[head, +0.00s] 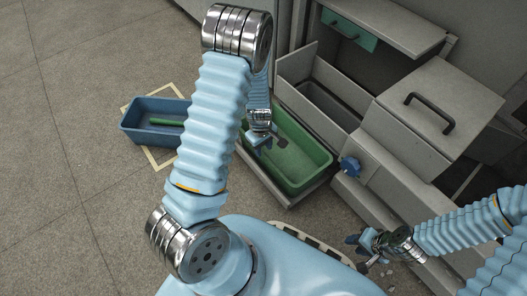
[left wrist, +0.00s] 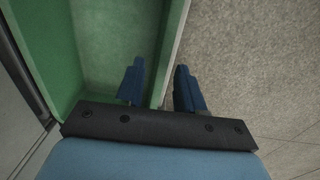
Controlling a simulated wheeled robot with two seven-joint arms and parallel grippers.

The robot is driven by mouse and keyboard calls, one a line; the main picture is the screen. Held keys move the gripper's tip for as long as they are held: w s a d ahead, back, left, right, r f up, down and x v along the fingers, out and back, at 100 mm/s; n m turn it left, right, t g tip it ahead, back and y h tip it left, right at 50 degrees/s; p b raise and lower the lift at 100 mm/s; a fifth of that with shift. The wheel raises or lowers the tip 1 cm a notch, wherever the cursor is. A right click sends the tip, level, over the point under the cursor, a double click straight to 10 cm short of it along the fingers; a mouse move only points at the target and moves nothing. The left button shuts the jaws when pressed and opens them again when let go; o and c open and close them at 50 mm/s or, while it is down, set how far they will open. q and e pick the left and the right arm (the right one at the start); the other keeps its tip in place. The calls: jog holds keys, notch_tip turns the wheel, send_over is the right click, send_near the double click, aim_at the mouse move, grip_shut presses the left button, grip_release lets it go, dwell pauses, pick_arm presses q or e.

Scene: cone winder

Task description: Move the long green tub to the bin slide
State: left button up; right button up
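The long green tub (head: 308,175) rests in a grey tray on the machine's left side, right of centre in the head view. In the left wrist view its green inside (left wrist: 105,45) and side wall fill the left half. My left gripper (head: 262,146) is at the tub's left long wall. Its fingers (left wrist: 160,88) are apart, one on the inner side of the wall and one on the outer side, with the rim between them. Contact cannot be seen. My right gripper (head: 362,252) is low at the machine's front, away from the tub; its finger gap is unclear.
A blue bin (head: 133,132) with a green bar in it stands on the floor inside a yellow outline (head: 163,160). The grey machine (head: 425,100) with a black handle and a blue knob (head: 349,167) is at right. Floor at left is clear.

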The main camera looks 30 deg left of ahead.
pick_arm(q)
notch_tip(320, 180, up, 5)
jog(key=p, duration=0.1)
jog(key=s+d+f+m+h, duration=0.1)
jog(key=s+d+f+m, duration=0.2)
jog(key=s+d+m, duration=0.2)
jog(key=s+d+f+m+h, duration=0.2)
jog(key=s+d+f+m, duration=0.2)
jog(key=s+d, duration=0.5)
jog(key=d+m, duration=0.2)
jog(key=shift+m+h, duration=0.3)
